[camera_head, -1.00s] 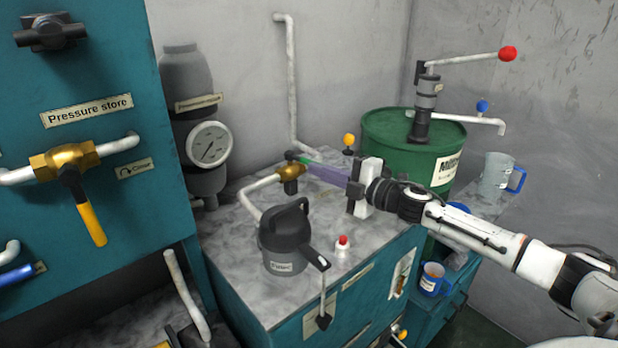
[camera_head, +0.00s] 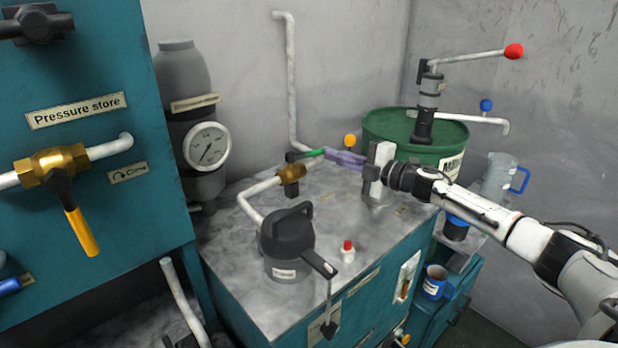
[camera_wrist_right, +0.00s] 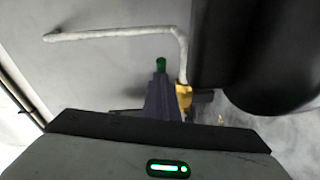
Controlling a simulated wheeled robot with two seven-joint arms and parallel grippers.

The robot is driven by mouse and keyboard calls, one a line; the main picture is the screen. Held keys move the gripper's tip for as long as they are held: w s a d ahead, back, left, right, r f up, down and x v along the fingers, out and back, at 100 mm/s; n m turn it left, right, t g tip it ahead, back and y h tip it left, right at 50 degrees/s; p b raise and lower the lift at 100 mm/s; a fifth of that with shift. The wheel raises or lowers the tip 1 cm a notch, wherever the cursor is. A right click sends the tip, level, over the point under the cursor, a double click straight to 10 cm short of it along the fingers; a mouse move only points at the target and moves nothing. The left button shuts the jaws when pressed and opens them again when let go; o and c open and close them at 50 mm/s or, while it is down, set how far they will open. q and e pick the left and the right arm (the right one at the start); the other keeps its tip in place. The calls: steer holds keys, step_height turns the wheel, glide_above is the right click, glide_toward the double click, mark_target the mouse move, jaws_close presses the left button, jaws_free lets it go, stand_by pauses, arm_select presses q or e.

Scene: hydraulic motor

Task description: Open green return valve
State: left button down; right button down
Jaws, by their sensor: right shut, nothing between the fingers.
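The green return valve handle (camera_head: 311,154) sticks out to the right from a black stem on top of the brass valve (camera_head: 291,174) at the back of the marble-look bench top. In the right wrist view the green tip (camera_wrist_right: 160,64) shows just beyond my fingers, with the brass body (camera_wrist_right: 184,97) to their right. My right gripper (camera_head: 333,154) comes in from the right. Its purple fingers are shut with nothing between them, and their tips are at or very near the handle's end; I cannot tell whether they touch. My left gripper is not in view.
A dark can (camera_head: 288,245) and a small red-capped bottle (camera_head: 347,251) stand on the bench front. A yellow knob (camera_head: 350,141) and green drum (camera_head: 386,122) are behind my gripper. The teal panel with a yellow-handled valve (camera_head: 80,230) stands at left.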

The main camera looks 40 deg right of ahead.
steer(key=shift+w+d, duration=0.45)
steer(key=shift+w, duration=0.1)
stand_by(0.4)
steer(key=v, duration=1)
steer(key=shift+b, duration=0.4)
steer(key=shift+s, duration=0.1)
stand_by(0.4)
